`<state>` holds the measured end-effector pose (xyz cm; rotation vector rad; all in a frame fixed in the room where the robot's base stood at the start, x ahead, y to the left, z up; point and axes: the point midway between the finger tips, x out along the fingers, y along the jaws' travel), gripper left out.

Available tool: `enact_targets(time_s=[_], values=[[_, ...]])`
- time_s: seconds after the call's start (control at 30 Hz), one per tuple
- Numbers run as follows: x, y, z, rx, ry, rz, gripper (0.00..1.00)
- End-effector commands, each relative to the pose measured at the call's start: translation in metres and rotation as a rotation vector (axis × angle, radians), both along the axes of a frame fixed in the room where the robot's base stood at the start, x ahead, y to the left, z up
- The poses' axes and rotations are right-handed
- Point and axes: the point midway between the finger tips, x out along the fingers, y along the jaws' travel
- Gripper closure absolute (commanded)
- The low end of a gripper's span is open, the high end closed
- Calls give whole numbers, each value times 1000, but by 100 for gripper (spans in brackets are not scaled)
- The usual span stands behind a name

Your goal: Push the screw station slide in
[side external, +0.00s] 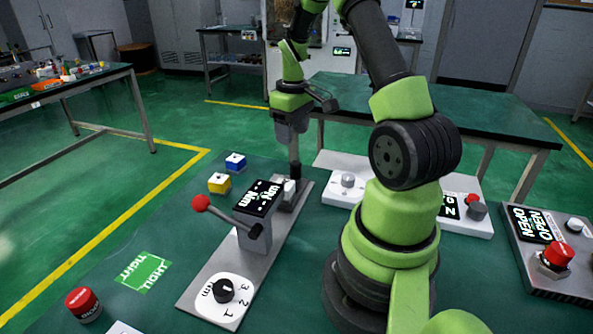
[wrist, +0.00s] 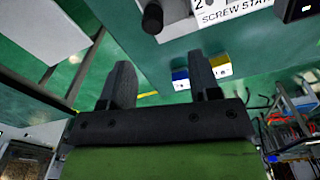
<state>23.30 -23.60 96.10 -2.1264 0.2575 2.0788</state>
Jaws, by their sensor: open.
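A long grey station plate (side external: 262,268) carries a tilted black display (side external: 259,198), a red-ball lever (side external: 201,203) and a numbered dial (side external: 223,290). A small pale block (side external: 289,187) stands at its far end. My gripper (side external: 294,172) points down at that end, close to the pale block; contact cannot be told. In the wrist view my gripper (wrist: 163,82) is open, with nothing visible between the fingers. A partly cut label (wrist: 235,10) there reads "SCREW STA", beside a black knob (wrist: 152,19). I cannot clearly make out the slide.
A yellow block (side external: 219,183) and a blue block (side external: 235,162) lie left of the plate's far end. A red button (side external: 83,304) is at front left. White control panels (side external: 330,163) and a grey panel with a red button (side external: 557,256) stand to the right.

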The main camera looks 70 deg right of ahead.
Motion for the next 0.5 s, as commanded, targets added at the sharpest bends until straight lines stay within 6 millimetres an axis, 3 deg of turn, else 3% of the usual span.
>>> enact_targets(time_s=[0.27, 0.5], values=[[-7, -10, -31, 16, 25, 10, 43], [-7, -9, -76, 16, 26, 9, 43]])
